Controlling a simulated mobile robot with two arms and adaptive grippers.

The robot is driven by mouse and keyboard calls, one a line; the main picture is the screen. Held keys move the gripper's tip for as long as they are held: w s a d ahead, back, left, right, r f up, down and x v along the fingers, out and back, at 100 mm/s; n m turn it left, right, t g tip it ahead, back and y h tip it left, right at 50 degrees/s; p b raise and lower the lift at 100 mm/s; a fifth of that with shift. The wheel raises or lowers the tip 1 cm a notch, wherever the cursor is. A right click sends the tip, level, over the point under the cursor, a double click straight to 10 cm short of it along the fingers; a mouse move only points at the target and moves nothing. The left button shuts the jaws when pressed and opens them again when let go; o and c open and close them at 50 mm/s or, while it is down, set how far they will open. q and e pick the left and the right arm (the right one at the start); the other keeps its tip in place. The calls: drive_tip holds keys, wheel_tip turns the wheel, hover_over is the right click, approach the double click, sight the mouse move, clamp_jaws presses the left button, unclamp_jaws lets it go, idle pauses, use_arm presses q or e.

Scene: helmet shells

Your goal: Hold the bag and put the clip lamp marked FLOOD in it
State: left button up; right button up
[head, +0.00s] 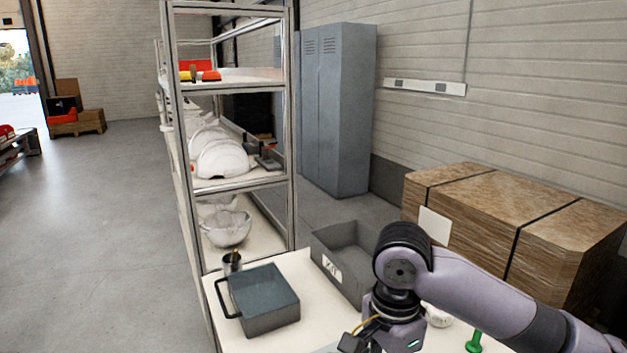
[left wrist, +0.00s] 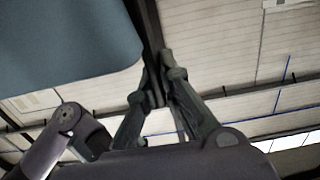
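A grey box-like case with a dark teal top (head: 266,291) and a black loop handle on its left side sits on the table; I cannot tell whether it is the bag. No marking FLOOD is readable and I cannot pick out the clip lamp. My right arm reaches in from the right over the table; its gripper (head: 375,344) is cut off by the bottom edge. In the left wrist view, the fingers of my left gripper (left wrist: 159,75) come together, with nothing clear between them. A blue-grey smooth surface (left wrist: 65,45) fills the upper left there; I cannot tell what it is.
A grey open bin (head: 336,271) with a white label stands behind my right arm. A small dark cup (head: 232,261) stands at the table's back left. A green object (head: 474,342) lies at the front right. A rack (head: 290,130) holds white helmet shells (head: 222,158).

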use_arm(q)
drive_tip(key=o, duration=0.5)
drive_tip(key=shift+p+v, duration=0.6)
drive_tip(key=shift+v, duration=8.95)
